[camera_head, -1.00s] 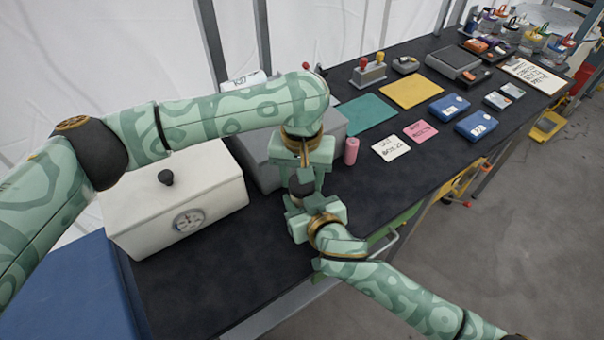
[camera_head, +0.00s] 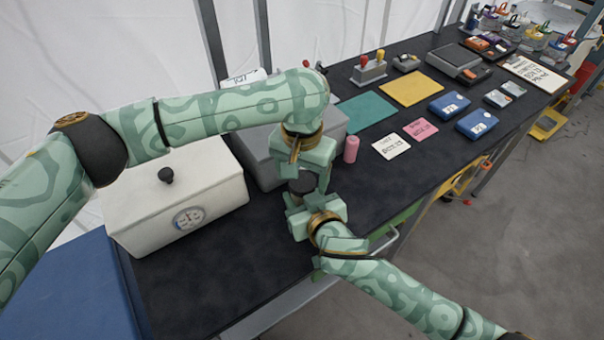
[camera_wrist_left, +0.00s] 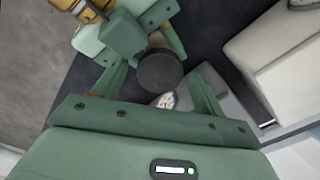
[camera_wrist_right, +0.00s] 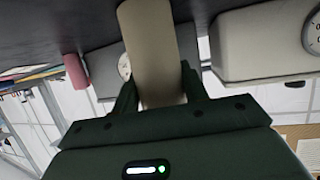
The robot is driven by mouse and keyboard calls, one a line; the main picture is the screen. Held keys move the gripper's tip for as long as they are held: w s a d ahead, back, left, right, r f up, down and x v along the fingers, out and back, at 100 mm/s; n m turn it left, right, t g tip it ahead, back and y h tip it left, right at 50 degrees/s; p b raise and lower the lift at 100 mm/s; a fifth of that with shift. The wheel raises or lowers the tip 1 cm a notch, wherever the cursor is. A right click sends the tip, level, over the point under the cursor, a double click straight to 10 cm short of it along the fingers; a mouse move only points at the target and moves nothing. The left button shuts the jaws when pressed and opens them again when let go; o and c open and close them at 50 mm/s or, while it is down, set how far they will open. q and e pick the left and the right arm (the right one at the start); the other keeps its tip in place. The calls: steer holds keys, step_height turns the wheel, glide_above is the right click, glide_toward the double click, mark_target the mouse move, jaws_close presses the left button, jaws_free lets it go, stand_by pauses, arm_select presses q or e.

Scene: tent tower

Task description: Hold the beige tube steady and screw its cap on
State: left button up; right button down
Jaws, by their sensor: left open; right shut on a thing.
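The beige tube (camera_wrist_right: 150,45) stands between the fingers of my right gripper (camera_wrist_right: 160,85), which is shut on it. In the head view my right gripper (camera_head: 316,212) holds it above the near edge of the bench, and the tube is mostly hidden there. The dark round cap (camera_head: 301,187) sits at the tube's upper end; it also shows in the left wrist view (camera_wrist_left: 160,71). I cannot tell how tightly it is seated. My left gripper (camera_head: 308,172) is open just above the cap. In the left wrist view its fingers are apart, with the cap between and slightly beyond them.
A white box with a dial (camera_head: 180,200) and a grey box (camera_head: 262,158) stand behind and left of the grippers. A pink cylinder (camera_head: 351,149) stands just right. Cards, mats and blue boxes lie farther along the dark bench (camera_head: 215,285), whose front left is clear.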

arm_select(q)
steer(key=shift+r, duration=2.15)
steer(key=shift+c, duration=0.4)
steer(key=shift+w+a+r+t, duration=0.15)
steer(key=shift+w+r, duration=0.2)
steer(key=shift+r, duration=0.25)
steer(key=shift+w+a+r+t, duration=0.15)
steer(key=shift+w+r, duration=0.15)
steer(key=shift+r, duration=0.3)
steer(key=shift+d+r+n, duration=0.1)
steer(key=shift+r+n, duration=0.2)
steer(key=shift+n, duration=0.9)
steer(key=n, duration=0.2)
steer(key=shift+s+r+n, duration=0.15)
steer(key=shift+r+n, duration=0.05)
steer(key=shift+n, duration=0.1)
steer(key=shift+s+n, duration=0.15)
steer(key=shift+n, duration=0.95)
steer(key=n, duration=0.4)
steer(key=shift+s+d+f+n, duration=0.1)
steer(key=shift+s+d+n, duration=0.1)
steer(key=shift+s+n, duration=0.2)
steer(key=shift+f, duration=0.1)
